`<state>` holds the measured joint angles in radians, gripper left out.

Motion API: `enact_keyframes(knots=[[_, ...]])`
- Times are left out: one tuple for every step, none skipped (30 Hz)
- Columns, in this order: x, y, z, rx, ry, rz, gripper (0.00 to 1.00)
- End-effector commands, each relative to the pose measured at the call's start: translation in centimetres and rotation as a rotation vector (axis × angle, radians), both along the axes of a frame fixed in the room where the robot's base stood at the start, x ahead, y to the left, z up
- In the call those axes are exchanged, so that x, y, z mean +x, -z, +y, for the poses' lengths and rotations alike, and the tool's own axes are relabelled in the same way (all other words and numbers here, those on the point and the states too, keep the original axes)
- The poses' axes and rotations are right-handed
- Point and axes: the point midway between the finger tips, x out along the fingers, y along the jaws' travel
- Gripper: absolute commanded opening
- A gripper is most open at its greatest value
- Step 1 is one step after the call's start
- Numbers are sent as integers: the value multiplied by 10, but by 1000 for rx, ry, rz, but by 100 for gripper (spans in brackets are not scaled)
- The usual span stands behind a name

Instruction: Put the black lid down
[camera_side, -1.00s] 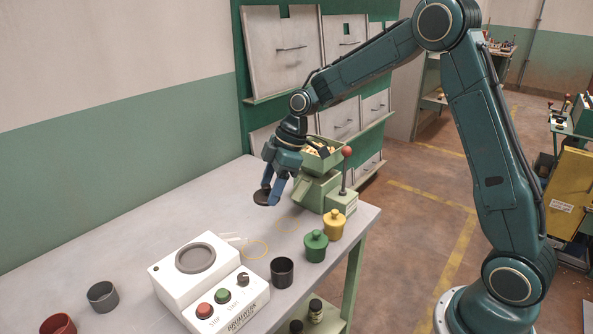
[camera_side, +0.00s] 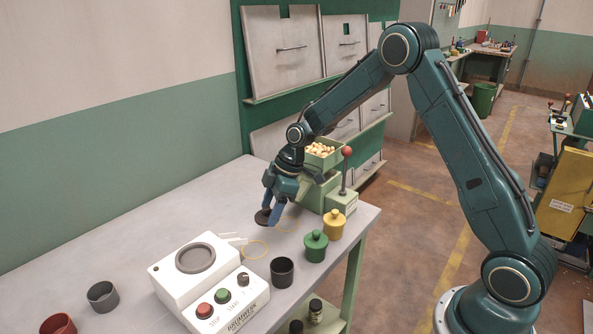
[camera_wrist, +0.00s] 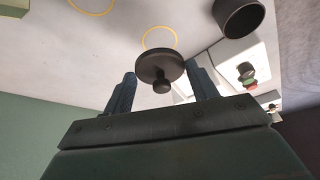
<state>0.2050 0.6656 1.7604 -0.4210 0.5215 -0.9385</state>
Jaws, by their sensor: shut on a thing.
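The black lid (camera_side: 262,217) is a flat dark disc with a small knob. In the wrist view the lid (camera_wrist: 158,66) sits between the two fingers, its knob towards the camera. My gripper (camera_side: 270,214) is shut on it, the fingers at opposite sides of its rim. The lid is low over the grey table (camera_side: 190,205); whether it touches the top I cannot tell. A black pot (camera_side: 282,272) without a lid stands nearer the front edge, and it also shows in the wrist view (camera_wrist: 241,14).
Thin yellow rings mark the table, one (camera_side: 256,256) near the white control box (camera_side: 170,285). Lidded green (camera_side: 315,247) and yellow (camera_side: 334,225) pots stand to the right. A pale green hopper (camera_side: 318,192) with nuts stands behind my gripper.

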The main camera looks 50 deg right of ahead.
Motion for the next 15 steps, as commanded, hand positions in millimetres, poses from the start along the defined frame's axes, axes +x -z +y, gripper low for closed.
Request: enact_keyframes(knots=[[-1, 11, 0, 1, -1, 5, 36], [-1, 17, 0, 1, -2, 4, 36], [-1, 24, 1, 2, -2, 4, 36], [-1, 30, 1, 1, -1, 4, 36], [-1, 36, 1, 1, -1, 5, 36], [-1, 43, 0, 1, -1, 4, 36], [-1, 49, 0, 0, -2, 4, 36], [-1, 54, 0, 1, -2, 5, 36], [-1, 61, 0, 0, 0, 4, 36], [-1, 65, 0, 1, -1, 5, 36], [-1, 69, 0, 0, 0, 4, 36], [0, 73, 0, 0, -1, 2, 36], [0, 76, 0, 0, -1, 2, 36], [0, 78, 0, 0, -1, 2, 36], [0, 81, 0, 0, -1, 0, 36]])
